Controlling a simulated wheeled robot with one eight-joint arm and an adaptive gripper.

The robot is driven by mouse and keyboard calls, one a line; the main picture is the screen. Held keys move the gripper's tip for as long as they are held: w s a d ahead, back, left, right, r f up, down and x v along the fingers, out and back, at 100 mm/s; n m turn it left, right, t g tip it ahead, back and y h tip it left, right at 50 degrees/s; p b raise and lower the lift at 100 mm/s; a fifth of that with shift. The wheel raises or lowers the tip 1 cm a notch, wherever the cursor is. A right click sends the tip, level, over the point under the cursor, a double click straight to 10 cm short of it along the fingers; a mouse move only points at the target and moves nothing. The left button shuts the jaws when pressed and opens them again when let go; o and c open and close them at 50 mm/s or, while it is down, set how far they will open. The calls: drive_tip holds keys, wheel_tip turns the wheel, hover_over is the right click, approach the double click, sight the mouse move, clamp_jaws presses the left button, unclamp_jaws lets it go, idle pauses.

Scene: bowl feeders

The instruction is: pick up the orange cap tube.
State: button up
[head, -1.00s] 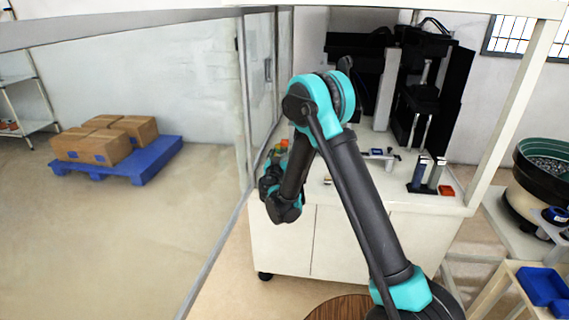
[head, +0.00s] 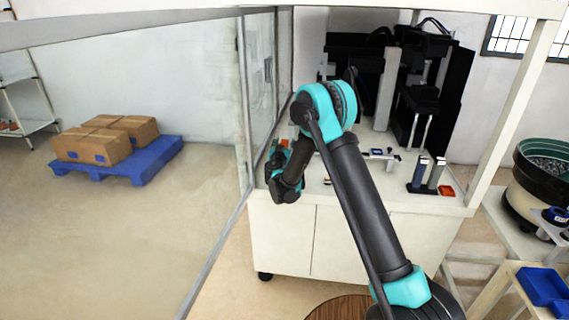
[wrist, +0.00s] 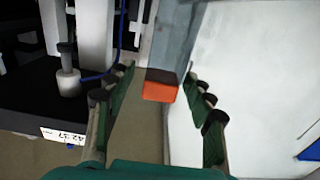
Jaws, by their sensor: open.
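In the wrist view, an orange cap (wrist: 160,88), with a dark edge at its top, lies between the two fingers of my gripper (wrist: 159,78). A grey surface runs up behind it; I cannot tell whether this is the tube's body. The fingers are spread apart, with a gap on each side of the cap, and hold nothing. In the head view, my gripper (head: 277,160) is over the left end of the white bench (head: 345,222), partly behind my arm.
Black machine frames (head: 425,95) stand at the back of the bench. A glass partition (head: 262,75) is close on the left. A bowl feeder (head: 545,175) stands at far right.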

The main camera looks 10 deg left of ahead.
clamp_jaws()
idle(0.5)
